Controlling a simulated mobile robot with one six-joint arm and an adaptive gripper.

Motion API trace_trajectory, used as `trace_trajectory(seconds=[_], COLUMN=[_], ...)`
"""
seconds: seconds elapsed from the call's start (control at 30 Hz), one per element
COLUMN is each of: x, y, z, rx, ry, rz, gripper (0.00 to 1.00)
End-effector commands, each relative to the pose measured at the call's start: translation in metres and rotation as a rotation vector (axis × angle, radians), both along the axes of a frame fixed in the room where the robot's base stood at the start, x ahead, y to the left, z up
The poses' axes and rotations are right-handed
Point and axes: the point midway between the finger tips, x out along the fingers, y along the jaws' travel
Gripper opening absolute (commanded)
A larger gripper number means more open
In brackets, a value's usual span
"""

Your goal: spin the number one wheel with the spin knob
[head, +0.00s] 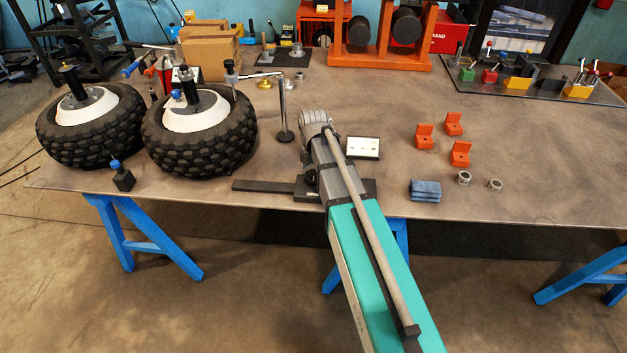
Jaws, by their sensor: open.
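Two knobby black tyres with white hubs lie flat on the left of the table. The left wheel (62,140) has a black upright post (74,82) at its centre. The right wheel (215,150) also has a black central post (188,82), with a small blue knob (177,95) beside it on the hub. I cannot read a number on either wheel, so I cannot tell which is number one. Another blue knob tops a small black block (123,178) at the table's front left. I cannot make out my gripper in this view.
A long teal beam (375,260) with a grey head crosses the table's front edge. A chrome stand (283,110) rises beside the right wheel. Cardboard boxes (210,50) stand behind the wheels.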

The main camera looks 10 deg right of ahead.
Motion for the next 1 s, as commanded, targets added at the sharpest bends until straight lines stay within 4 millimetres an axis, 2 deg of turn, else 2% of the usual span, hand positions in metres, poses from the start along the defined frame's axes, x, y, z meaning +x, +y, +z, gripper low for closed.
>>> trace_trajectory(seconds=[0.03,0.2,0.67,1.0], x=[0.0,0.0,0.0,0.0], y=[0.0,0.0,-0.0001,-0.0002], z=[-0.0065,-0.0125,-0.0138,-0.0139], rx=[0.0,0.0,0.0,0.0], ry=[0.0,0.0,0.0,0.0], rz=[0.0,0.0,0.0,0.0], gripper=[1.0,1.0,1.0,0.37])
